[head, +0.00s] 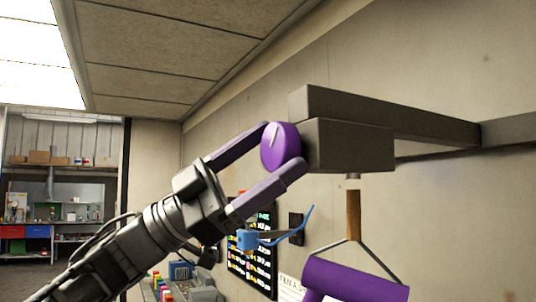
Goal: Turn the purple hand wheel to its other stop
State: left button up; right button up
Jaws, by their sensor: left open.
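The purple hand wheel (279,147) is a round knob on the left end of a dark grey box (350,145) high on the wall. A pale pointer mark on its face points up and slightly right. My left gripper (284,146) comes up from the lower left. Its two fingers are spread around the wheel, one at the upper left and one at the lower right. I cannot tell whether the fingers touch it. My right gripper is not in view.
A dark beam (400,115) runs from the box along the wall. Below hangs a purple roll-like object (352,281) on a wire hanger. A black chart (262,262) and a blue-handled item (248,239) are behind my arm. Shelving stands far left.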

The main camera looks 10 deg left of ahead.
pick_arm(q)
jog(key=shift+a+f+b, duration=0.3)
jog(key=shift+a+f, duration=0.05)
jog(key=b+v, duration=0.3)
jog(key=v, duration=0.3)
jog(key=shift+a+f, duration=0.2)
jog(key=shift+a, duration=0.2)
jog(key=shift+s, duration=0.1)
